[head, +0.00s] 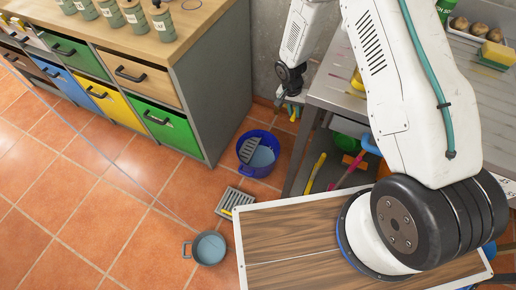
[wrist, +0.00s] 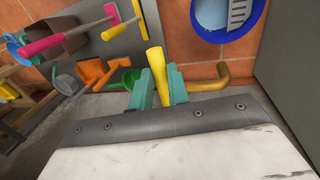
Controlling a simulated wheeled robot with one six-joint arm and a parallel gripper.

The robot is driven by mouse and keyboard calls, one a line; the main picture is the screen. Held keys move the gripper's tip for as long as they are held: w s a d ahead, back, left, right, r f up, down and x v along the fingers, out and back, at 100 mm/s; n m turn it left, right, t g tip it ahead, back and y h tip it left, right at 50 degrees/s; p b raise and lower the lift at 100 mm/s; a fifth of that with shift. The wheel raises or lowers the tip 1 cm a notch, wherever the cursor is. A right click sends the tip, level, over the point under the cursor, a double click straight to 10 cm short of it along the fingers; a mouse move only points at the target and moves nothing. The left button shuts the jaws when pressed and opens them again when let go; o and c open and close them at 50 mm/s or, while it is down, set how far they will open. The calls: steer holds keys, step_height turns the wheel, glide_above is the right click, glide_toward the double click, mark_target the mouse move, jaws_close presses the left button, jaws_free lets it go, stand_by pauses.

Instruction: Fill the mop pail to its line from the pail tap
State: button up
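The mop pail (head: 242,158) is blue and stands on the tiled floor between the cabinet and the metal table. It holds light blue water and a grey wringer insert; I cannot make out a fill line. The pail also shows at the top of the wrist view (wrist: 259,18). My gripper (wrist: 160,88) has teal fingers closed against both sides of a yellow tap lever (wrist: 155,58). A brass-yellow spout (wrist: 212,82) of the pail tap curves out beside the fingers toward the pail. No water stream is visible. In the head view my gripper (head: 291,103) is small, above the pail's right.
A grey pot (head: 208,248) and a floor drain grate (head: 232,201) lie on the open tiles. The wooden-topped cabinet (head: 215,80) stands left of the pail, the metal table (head: 335,88) right. Pink and yellow-handled tools (wrist: 58,40) stand near the table.

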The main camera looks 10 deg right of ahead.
steer(key=shift+w+d+r+g+y, duration=0.15)
steer(key=shift+w+r+g+y, duration=0.05)
steer(key=shift+r+g+y, duration=0.4)
stand_by(0.3)
steer(key=shift+o, duration=0.2)
steer(key=shift+s+f+t+h, duration=0.25)
steer(key=shift+f+t+h, duration=0.45)
steer(key=shift+c, duration=0.2)
steer(key=o, duration=0.7)
steer(key=shift+w+a+r, duration=0.1)
steer(key=shift+a+r, duration=0.15)
steer(key=shift+r, duration=0.9)
steer(key=shift+w+a+r, duration=0.15)
steer(key=shift+a+r, duration=0.15)
steer(key=shift+r, duration=0.85)
steer(key=shift+w+a+r, duration=0.1)
steer(key=shift+a+r, duration=0.15)
steer(key=shift+r, duration=0.9)
